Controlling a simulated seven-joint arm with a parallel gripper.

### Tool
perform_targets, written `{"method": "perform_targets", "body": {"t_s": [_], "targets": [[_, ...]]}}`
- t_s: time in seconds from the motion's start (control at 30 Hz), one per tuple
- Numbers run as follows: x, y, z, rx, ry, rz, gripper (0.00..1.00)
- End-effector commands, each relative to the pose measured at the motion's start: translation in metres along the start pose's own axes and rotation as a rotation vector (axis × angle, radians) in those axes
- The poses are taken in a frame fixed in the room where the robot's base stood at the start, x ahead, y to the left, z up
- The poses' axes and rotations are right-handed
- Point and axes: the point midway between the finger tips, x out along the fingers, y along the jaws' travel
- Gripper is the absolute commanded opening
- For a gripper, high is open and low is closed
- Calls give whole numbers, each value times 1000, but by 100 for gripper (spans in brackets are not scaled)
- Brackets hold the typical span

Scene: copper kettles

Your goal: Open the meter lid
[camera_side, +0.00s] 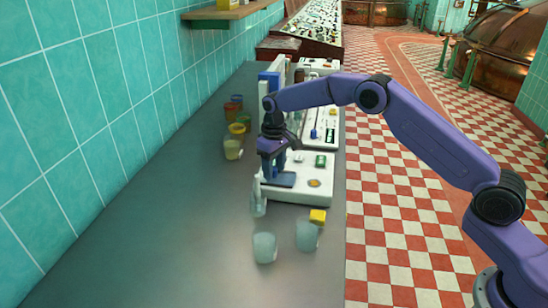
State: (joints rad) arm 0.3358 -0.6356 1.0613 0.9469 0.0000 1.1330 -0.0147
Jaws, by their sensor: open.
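A white panel box (314,193) sits on the dark grey counter, with a round orange-brown part (314,183) and a green part (320,160) on its top. My gripper (270,172) points down over the box's left part and is open. A dark blue shape (284,179) lies at the fingertips, on or just above the box. I cannot tell whether the fingers touch it. No part can be made out for certain as the meter lid; the area under my gripper is partly hidden.
Several jars, one with yellow contents (233,149), stand near the tiled wall. The counter's front left is clear.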

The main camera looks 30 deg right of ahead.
Motion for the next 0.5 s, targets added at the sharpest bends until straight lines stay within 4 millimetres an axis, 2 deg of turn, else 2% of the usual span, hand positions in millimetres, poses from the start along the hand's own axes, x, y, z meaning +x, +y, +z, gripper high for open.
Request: {"method": "perform_targets", "body": {"t_s": [0.17,0.5], "targets": [[-18,0,-1,0,4,0,51],[-88,-1,-1,-1,6,0,51]]}}
